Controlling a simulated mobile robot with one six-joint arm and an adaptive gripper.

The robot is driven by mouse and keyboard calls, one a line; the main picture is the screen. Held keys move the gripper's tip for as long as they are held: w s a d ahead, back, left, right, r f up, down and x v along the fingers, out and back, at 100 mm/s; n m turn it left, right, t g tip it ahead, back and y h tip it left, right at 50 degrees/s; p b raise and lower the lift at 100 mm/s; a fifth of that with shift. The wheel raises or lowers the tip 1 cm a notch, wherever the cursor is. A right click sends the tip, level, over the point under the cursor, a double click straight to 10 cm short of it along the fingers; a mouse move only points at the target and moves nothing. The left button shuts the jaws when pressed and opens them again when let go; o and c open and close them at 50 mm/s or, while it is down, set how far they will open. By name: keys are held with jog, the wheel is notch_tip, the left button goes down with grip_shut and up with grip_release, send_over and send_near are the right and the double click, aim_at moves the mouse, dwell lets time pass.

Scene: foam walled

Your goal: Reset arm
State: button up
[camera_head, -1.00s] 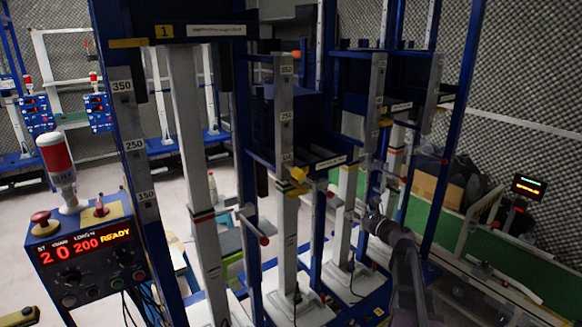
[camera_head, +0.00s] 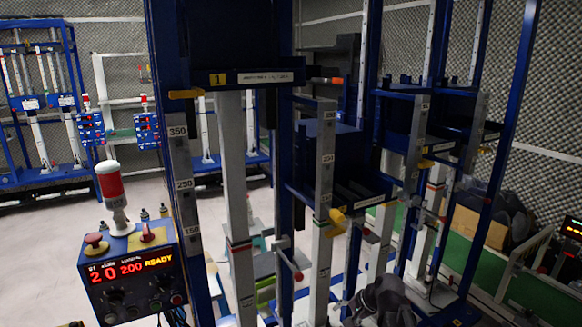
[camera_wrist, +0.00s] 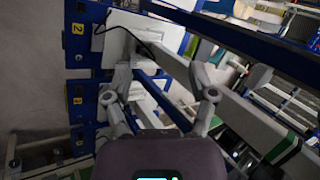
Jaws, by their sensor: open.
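My gripper (camera_wrist: 160,80) shows in the wrist camera view with its two grey fingers spread apart and nothing between them. Beyond the fingers are a white plate (camera_wrist: 122,32), a dark cable and pale posts of a blue frame, seen tilted. My dark grey arm (camera_head: 381,302) shows at the lower right of centre in the head view, in front of the blue test rack (camera_head: 170,120). The gripper's fingers cannot be made out there.
A control box (camera_head: 135,275) with a red display and a red-and-white lamp (camera_head: 110,185) stands at the lower left. Rack posts (camera_head: 233,190) fill the middle, close to my arm. A green conveyor (camera_head: 470,245) is at the right. Pale floor (camera_head: 60,235) is open at the left.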

jog(key=s+d+n+g+h+p, duration=0.1)
jog(key=s+n+g+h+p, duration=0.1)
jog(key=s+n+h, duration=0.3)
jog(key=shift+s+d+f+n+g+h, duration=0.4)
jog(key=shift+s+n+g, duration=0.7)
jog(key=shift+s, duration=1.3)
